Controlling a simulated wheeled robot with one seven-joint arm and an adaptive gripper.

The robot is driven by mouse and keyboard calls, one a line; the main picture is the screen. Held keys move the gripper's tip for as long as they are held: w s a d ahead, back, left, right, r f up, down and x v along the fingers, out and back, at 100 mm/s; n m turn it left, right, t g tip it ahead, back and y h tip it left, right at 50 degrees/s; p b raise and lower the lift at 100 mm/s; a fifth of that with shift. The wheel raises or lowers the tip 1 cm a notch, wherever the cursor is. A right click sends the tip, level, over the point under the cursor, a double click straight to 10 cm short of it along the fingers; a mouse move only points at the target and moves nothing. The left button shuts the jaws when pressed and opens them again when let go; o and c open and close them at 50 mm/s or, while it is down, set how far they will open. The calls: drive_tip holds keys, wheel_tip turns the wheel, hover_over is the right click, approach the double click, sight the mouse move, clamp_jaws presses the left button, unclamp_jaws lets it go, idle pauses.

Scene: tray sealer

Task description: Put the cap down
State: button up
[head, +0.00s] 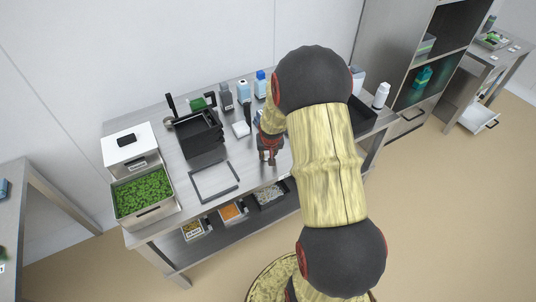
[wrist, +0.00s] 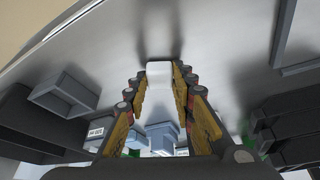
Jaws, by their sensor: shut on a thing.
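My gripper (head: 268,156) is over the steel table in the head view, near its front edge. In the wrist view its two fingers (wrist: 160,80) are shut on a small white cap (wrist: 159,69), which sits between the fingertips. The cap is close to the steel surface; I cannot tell whether it touches it. In the head view the cap is too small and too covered to make out clearly.
An empty grey frame (head: 215,196) lies left of my gripper, with black trays (head: 200,147) behind it. Bottles (head: 243,90) stand along the back. A bin of green pieces (head: 170,206) is at the left end. Bare steel surrounds the gripper.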

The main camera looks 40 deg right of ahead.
drive_tip(key=shift+f+b, duration=0.3)
drive_tip(key=shift+f, duration=0.05)
